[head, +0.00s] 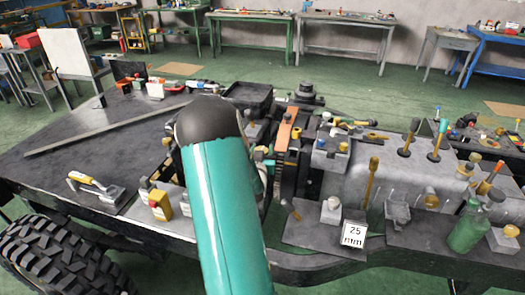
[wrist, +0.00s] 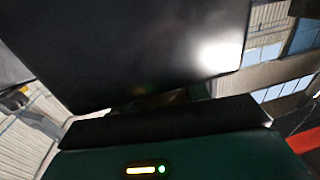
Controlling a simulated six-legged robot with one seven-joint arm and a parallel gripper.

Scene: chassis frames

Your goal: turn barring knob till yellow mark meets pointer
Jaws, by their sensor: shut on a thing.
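In the head view my teal arm with its dark rounded joint reaches away from me to the front of the grey engine (head: 385,190) and hides what lies behind it. The teal body of my gripper (wrist: 165,150) lies along the bottom of the wrist view, with a dark bar above it and a lit yellow-green strip. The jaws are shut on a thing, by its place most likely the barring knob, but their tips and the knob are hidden. I cannot make out the yellow mark or the pointer. An orange upright part (head: 284,138) stands just right of my arm.
A large dark flat surface (wrist: 140,45) fills much of the wrist view close by. A yellow block (head: 160,205), a yellow-handled tool (head: 95,188), a "25 mm" sign (head: 353,234) and a green bottle (head: 467,228) crowd the near side. The far-left dark bench (head: 70,150) has bare room.

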